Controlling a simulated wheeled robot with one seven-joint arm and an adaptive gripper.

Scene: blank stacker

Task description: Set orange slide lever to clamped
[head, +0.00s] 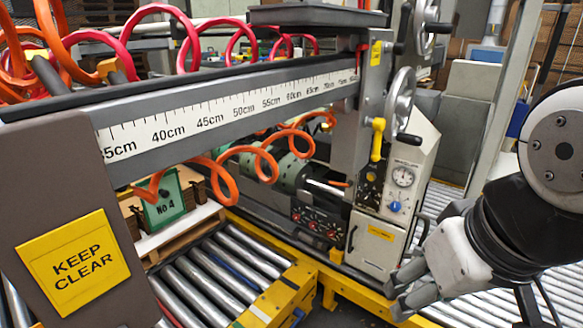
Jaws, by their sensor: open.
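A machine panel (398,180) with a gauge stands right of centre in the head view. A yellow-orange lever (377,138) with a rounded knob stands upright at its upper left. A small orange piece (332,183) shows farther left by a pale rod. I cannot tell for sure which of these is the orange slide lever, or its setting. My gripper (400,289) is at the lower right, below and right of both, in front of the cabinet's lower part. Its fingers are apart with nothing visible between them. It appears clear of the levers.
A long beam with a centimetre scale (240,107) crosses the upper left, with coiled orange hoses (230,172) around it. A handwheel (399,98) is above the panel. A yellow "KEEP CLEAR" sign (73,262) is at left. Metal rollers (215,270) and a yellow frame (345,283) lie below.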

